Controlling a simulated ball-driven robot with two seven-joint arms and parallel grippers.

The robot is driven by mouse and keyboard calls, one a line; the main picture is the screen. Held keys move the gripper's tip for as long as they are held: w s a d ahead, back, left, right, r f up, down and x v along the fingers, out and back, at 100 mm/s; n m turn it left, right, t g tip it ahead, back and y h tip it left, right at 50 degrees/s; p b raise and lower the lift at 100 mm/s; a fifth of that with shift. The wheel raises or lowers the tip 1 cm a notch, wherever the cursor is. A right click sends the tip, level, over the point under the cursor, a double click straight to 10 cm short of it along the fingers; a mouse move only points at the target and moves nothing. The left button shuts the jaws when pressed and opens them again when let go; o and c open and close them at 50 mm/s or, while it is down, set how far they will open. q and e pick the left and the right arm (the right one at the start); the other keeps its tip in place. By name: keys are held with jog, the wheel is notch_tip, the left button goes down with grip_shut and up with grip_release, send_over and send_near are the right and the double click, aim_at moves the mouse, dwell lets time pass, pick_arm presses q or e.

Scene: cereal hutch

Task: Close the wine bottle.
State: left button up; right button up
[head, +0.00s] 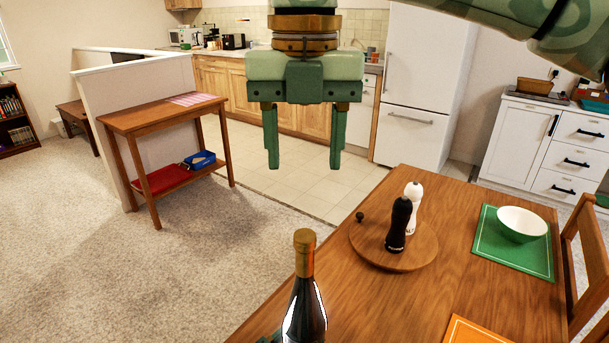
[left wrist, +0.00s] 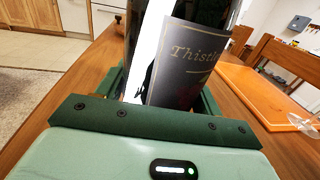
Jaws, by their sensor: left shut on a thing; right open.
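The dark wine bottle (head: 304,312) stands upright near the table's left edge at the bottom of the head view, with a gold-brown neck; whether its mouth is open is not clear. Its label fills the left wrist view (left wrist: 195,65). My left gripper (left wrist: 165,92) is shut on the bottle's body. My right gripper (head: 303,158) is open and empty, pointing down, and appears above the bottle's top in the head view. A small dark round-topped piece (head: 360,216), possibly a stopper, sits at the left rim of the round wooden board (head: 408,262).
A black mill (head: 398,226) and a white mill (head: 413,207) stand on the board. A white bowl (head: 522,224) sits on a green mat (head: 488,247). An orange mat (head: 474,333) lies in front. A chair (head: 590,240) is at right. Bare tabletop (head: 345,310) lies beside the bottle.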

pick_arm(q)
jog(key=o, duration=2)
jog(key=shift+c, duration=0.2)
jog(key=v, duration=1.5)
jog(key=shift+s+a, duration=0.45)
jog(key=shift+r, duration=0.1)
